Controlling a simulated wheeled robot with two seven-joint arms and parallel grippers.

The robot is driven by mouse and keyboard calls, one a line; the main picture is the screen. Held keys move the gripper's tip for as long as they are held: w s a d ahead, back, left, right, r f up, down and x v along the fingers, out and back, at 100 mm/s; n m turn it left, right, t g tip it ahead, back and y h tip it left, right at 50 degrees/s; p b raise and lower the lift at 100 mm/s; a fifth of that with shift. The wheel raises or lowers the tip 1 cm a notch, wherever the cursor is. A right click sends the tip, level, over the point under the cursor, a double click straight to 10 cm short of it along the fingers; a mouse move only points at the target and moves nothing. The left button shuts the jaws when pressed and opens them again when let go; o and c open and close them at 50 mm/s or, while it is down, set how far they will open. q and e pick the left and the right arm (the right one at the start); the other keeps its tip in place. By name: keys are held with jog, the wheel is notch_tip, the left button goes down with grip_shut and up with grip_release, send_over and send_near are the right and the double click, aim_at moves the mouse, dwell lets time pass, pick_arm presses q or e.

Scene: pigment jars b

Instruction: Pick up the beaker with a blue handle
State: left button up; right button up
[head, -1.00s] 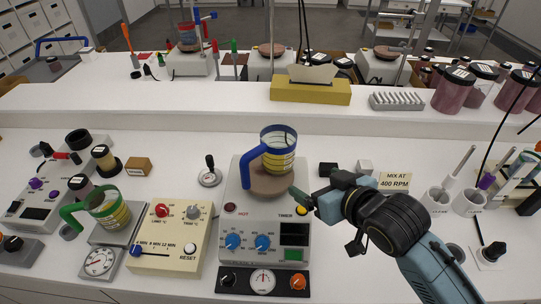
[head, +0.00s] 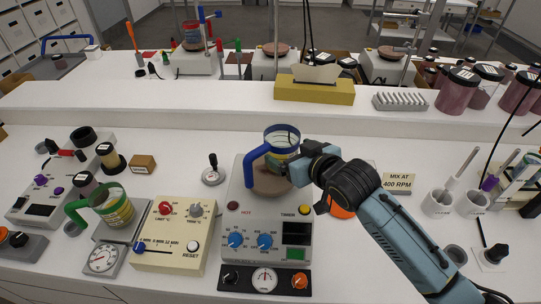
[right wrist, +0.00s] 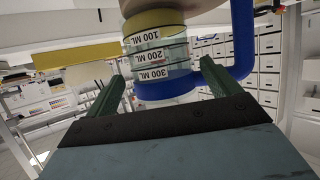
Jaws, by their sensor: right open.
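The beaker with a blue handle (head: 283,138) stands upright on the round brown plate (head: 270,184) of a white hotplate-like device. Its handle points left, away from my right gripper. My right gripper (head: 296,167) is at the beaker's right side in the head view. In the right wrist view, the gripper (right wrist: 161,85) is open, with its two green fingers either side of the beaker (right wrist: 162,58), which appears upside down with its volume labels facing me. Whether the fingers touch the glass I cannot tell. My left gripper is not in view.
A second beaker, with a green handle (head: 112,208), stands on a scale at the left. A control box (head: 170,235) with knobs lies between them. A "MIX AT 400 RPM" sign (head: 398,182) stands behind my right arm. Cups with tools (head: 438,203) stand at the right.

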aim_at(273, 142)
jog(key=shift+x, duration=2.35)
jog(key=c, duration=0.9)
jog(key=shift+r, duration=0.15)
jog(key=shift+c, duration=0.7)
